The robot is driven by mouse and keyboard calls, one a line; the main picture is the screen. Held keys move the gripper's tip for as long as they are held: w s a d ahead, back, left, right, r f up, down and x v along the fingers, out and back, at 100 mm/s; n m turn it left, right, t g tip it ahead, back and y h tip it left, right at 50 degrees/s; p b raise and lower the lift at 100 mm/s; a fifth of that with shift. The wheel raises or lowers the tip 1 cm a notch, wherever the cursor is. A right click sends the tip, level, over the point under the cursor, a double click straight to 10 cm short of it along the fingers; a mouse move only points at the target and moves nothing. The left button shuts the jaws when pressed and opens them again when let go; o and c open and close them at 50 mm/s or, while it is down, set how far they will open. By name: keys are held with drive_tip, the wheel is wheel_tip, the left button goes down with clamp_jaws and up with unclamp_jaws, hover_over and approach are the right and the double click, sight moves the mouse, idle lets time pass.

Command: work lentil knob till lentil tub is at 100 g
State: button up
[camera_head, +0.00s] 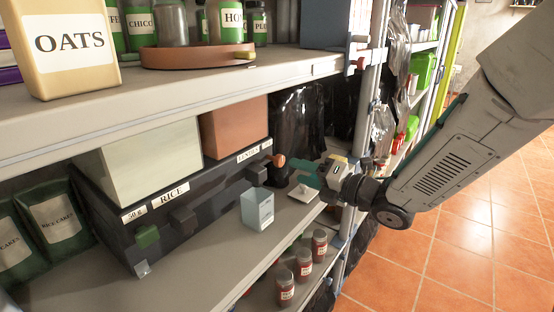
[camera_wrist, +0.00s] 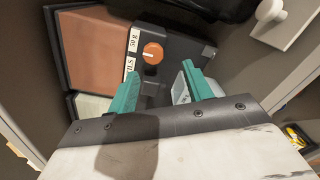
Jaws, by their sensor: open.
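The dark dispenser (camera_head: 205,205) stands on the middle shelf with a brown hopper (camera_head: 235,127) above its lentil label. The orange lentil knob (camera_head: 278,160) is at its right end; in the wrist view the knob (camera_wrist: 152,53) has a pale pointer line and sits beside a "50 g" label. My gripper (camera_head: 312,172) is open and empty, to the right of the knob and apart from it. In the wrist view my gripper (camera_wrist: 160,70) has its teal fingers spread below the knob. A grey-blue tub (camera_head: 258,212) stands in front of the dispenser; its contents and any weight reading cannot be made out.
A pale rice hopper (camera_head: 150,165) and green knob (camera_head: 147,236) are at the dispenser's left. The upper shelf (camera_head: 200,80) overhangs; a shelf post (camera_head: 365,120) stands close to my wrist. Red-labelled jars (camera_head: 303,265) are lower down.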

sight(282, 161)
drive_tip(key=shift+n, duration=0.5)
drive_tip(key=x, duration=0.5)
drive_tip(key=r+x, duration=0.1)
drive_tip(key=x, duration=0.1)
drive_tip(key=shift+w+a, duration=0.1)
drive_tip(key=shift+w, duration=0.15)
